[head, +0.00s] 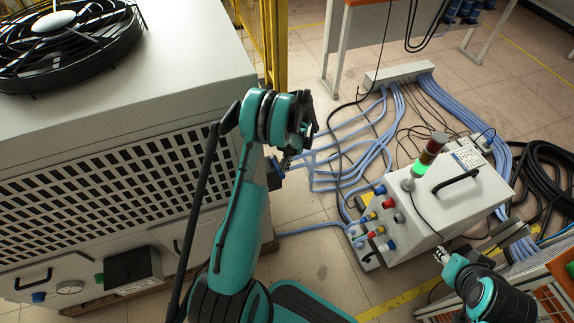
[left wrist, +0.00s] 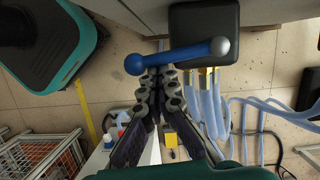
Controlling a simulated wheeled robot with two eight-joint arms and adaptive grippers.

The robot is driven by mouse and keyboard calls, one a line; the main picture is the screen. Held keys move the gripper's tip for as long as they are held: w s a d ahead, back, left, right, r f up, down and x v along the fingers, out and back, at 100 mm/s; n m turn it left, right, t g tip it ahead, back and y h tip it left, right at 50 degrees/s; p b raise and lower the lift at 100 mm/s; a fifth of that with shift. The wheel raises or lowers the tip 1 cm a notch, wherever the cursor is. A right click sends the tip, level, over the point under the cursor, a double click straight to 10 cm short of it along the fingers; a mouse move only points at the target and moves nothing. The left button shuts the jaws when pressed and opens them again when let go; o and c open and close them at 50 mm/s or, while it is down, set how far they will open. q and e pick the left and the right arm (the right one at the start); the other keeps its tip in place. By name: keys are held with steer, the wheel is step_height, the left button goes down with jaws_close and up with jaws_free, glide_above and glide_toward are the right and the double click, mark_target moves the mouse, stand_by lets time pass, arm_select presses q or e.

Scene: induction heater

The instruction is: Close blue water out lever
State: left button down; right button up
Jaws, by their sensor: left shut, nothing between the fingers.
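A blue lever (left wrist: 180,58) with a blue ball at one end and a silver end at the other shows in the left wrist view. It lies across the tips of my left gripper (left wrist: 158,74), which is shut and empty. Whether the fingertips touch the lever is unclear. In the head view my left gripper (head: 287,160) is beside the right side of the large grey cooling unit (head: 215,75), where the arm hides part of the fittings. My right gripper (head: 441,255) is low at the right, near the white machine; its finger opening is too small to judge.
A white machine (head: 445,205) with a signal light (head: 430,155) stands on the floor at the right. Blue hoses (head: 375,150) run across the floor to a manifold (head: 398,73). A yellow fence post (head: 275,45) stands behind the cooling unit. A black box (left wrist: 204,32) lies beyond the lever.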

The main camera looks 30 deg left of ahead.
arm_select(q)
steer(key=shift+s+a, duration=0.1)
steer(key=shift+s, duration=0.25)
arm_select(e)
steer(key=shift+f, duration=0.15)
stand_by(0.3)
